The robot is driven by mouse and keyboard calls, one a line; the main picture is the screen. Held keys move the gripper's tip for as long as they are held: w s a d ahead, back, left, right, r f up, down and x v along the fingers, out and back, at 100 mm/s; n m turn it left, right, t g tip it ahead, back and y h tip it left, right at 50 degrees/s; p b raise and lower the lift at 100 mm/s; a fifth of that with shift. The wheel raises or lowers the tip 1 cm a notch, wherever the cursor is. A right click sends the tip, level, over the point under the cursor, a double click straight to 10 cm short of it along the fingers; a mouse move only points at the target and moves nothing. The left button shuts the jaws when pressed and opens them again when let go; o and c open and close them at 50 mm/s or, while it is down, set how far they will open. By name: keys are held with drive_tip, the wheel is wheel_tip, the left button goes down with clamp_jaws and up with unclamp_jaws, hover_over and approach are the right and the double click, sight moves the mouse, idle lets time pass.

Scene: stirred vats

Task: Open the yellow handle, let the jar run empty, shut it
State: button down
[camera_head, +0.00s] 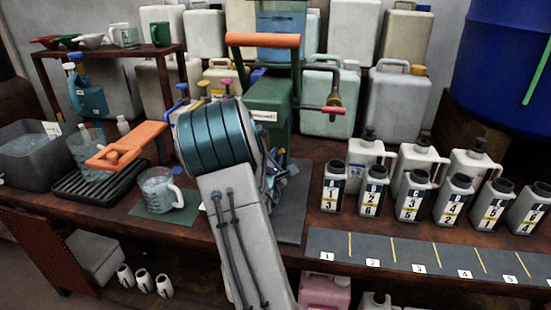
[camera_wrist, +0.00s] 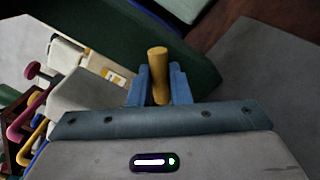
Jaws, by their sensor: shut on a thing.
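The yellow handle (camera_wrist: 159,68) stands between the two blue fingers of my gripper (camera_wrist: 158,84) in the wrist view. The fingers are shut on it. In the head view my arm hides the handle, and only part of my gripper (camera_head: 278,185) shows at the foot of the green stand (camera_head: 268,112). A clear bluish jar (camera_head: 281,20) sits on top of the stand, behind an orange bar. Its liquid level is hard to tell. I see no stream of liquid.
A clear measuring jug (camera_head: 157,190) stands on a green mat left of my arm. A red-handled tap (camera_head: 320,109) juts from the stand's right side. Numbered bottles (camera_head: 412,200) line the right of the bench.

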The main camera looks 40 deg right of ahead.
drive_tip(key=m+b, duration=0.3)
drive_tip(key=m, duration=0.3)
drive_tip(key=shift+w+f+m, duration=0.1)
drive_tip(key=shift+m, duration=0.2)
drive_tip(key=m+b, duration=0.2)
drive_tip(key=m, duration=0.1)
drive_tip(key=shift+m, duration=0.3)
drive_tip(key=c, duration=2.1)
unclamp_jaws()
drive_tip(key=m+b, duration=0.2)
drive_tip(key=m, duration=0.1)
drive_tip(key=shift+o, duration=0.4)
drive_tip(key=shift+m+b, duration=0.45)
drive_tip(key=shift+m, duration=0.25)
drive_tip(key=shift+o, duration=0.2)
drive_tip(key=o, duration=0.9)
